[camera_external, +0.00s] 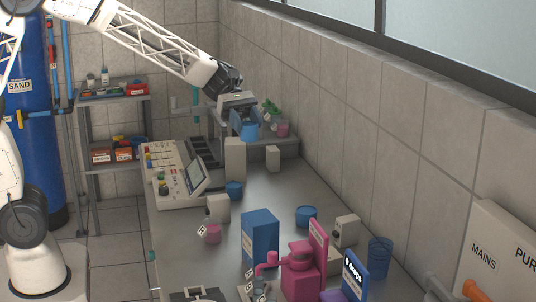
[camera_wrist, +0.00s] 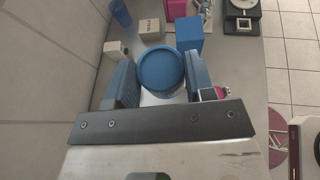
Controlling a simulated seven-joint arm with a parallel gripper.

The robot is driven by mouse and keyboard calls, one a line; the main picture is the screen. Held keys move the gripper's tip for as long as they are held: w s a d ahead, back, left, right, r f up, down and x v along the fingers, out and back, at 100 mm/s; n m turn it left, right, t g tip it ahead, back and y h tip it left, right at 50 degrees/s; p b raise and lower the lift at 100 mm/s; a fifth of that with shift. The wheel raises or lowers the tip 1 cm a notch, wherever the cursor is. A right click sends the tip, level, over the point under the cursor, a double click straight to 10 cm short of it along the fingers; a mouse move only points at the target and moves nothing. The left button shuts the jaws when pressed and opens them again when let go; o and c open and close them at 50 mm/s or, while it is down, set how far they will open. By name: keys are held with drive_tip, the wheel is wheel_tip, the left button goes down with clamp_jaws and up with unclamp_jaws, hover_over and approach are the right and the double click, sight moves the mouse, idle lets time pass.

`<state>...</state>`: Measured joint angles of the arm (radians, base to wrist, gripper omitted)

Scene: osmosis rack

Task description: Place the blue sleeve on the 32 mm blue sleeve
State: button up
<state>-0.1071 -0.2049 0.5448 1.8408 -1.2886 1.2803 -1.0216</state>
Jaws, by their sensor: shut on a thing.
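My gripper (camera_external: 243,122) is near the wall at the back of the bench, shut on a blue sleeve (camera_external: 249,132). In the wrist view, the round blue sleeve (camera_wrist: 162,70) sits between the two blue-grey fingers of my gripper (camera_wrist: 160,82) and hides much of what lies beneath. No size mark is readable, so I cannot tell which is the 32 mm blue sleeve.
A tall grey block (camera_external: 235,158) and a smaller one (camera_external: 273,158) stand near my gripper. A control panel (camera_external: 172,180) lines the left edge. A blue box (camera_external: 260,238), pink apparatus (camera_external: 302,272) and blue cup (camera_external: 380,257) stand at the front. The wall bounds the right side.

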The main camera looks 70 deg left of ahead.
wheel_tip(320, 180, down, 17)
idle(0.4)
drive_tip(key=shift+r, duration=0.1)
hover_over(304, 207)
drive_tip(key=shift+f, duration=0.75)
idle(0.3)
drive_tip(key=shift+f, duration=1.75)
drive_tip(key=o, duration=0.9)
drive_tip(key=shift+f, duration=0.1)
